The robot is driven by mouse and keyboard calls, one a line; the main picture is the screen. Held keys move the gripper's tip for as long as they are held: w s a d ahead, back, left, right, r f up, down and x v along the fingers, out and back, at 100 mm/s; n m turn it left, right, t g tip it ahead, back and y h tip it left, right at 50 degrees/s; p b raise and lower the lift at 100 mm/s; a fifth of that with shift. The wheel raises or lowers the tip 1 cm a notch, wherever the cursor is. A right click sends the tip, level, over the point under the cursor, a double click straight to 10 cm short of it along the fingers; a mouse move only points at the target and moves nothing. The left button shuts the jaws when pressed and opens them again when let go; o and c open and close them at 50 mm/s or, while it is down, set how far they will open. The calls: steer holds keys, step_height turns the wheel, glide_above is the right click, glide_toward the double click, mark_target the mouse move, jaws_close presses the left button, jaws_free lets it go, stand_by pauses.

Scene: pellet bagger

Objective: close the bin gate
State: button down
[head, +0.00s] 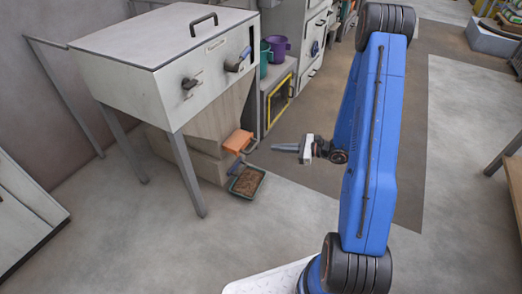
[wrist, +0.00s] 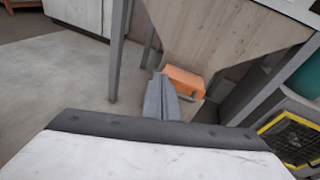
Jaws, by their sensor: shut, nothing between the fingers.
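The bin is a pale wooden hopper (head: 222,108) under a white box on grey legs; its tapered lower part also shows in the wrist view (wrist: 225,35). The orange gate (head: 238,140) juts out at the hopper's lower end, with a grey handle at its front. The gate shows in the wrist view (wrist: 183,80), just beyond my fingertips. My gripper (head: 275,147) is shut and empty, to the right of the gate, pointing toward it with a gap between. Its fingers show together in the wrist view (wrist: 160,90) and hide a little of the gate's left side.
A dark tray (head: 261,190) with brown pellets sits on the floor below the gate. Grey legs (head: 187,175) stand left of the hopper. A yellow-framed panel (head: 279,101) and teal and purple buckets (head: 276,44) are behind. The floor in front is clear.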

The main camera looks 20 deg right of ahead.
steer(key=w+d+f+m+t+h, duration=0.25)
steer(key=d+f+m, duration=0.2)
steer(key=f, duration=0.35)
glide_toward(246, 142)
step_height(246, 142, down, 3)
steer(key=shift+w+a+r+y, duration=0.2)
steer(key=shift+w+a+y, duration=0.05)
steer(key=shift+a, duration=0.15)
steer(key=x, duration=0.2)
steer(key=r+x, duration=0.1)
steer(key=x, duration=0.5)
steer(key=shift+w+r, duration=0.1)
steer(key=shift+r, duration=0.15)
steer(key=shift+w+a+r, duration=0.1)
steer(key=shift+w+a, duration=0.1)
steer(key=shift+w, duration=0.05)
